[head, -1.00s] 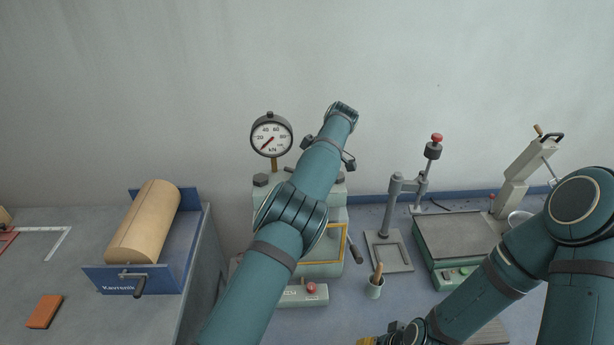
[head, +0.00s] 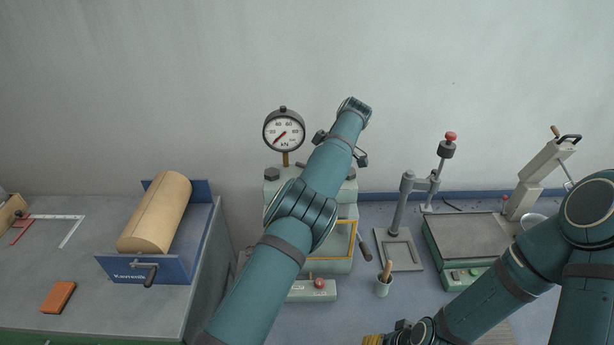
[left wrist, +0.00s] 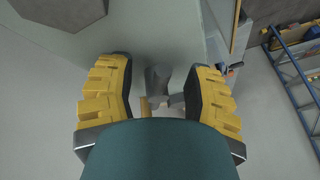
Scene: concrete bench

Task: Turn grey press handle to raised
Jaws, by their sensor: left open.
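The pale grey-green press with a round dial gauge (head: 284,131) stands at the centre of the bench. A handle with a dark grip (head: 365,246) sticks out low on its right side; I cannot tell its full travel. My left arm crosses in front of the press and hides much of it, and its gripper is hidden in the head view. In the left wrist view my left gripper (left wrist: 160,82) is open, with yellow fingers either side of a blurred grey part (left wrist: 157,78), which I cannot identify. My right gripper (head: 388,338) shows only partly at the bottom edge.
A blue cradle (head: 150,270) with a tan roll stands left. An orange block (head: 58,297) lies on the left bench.

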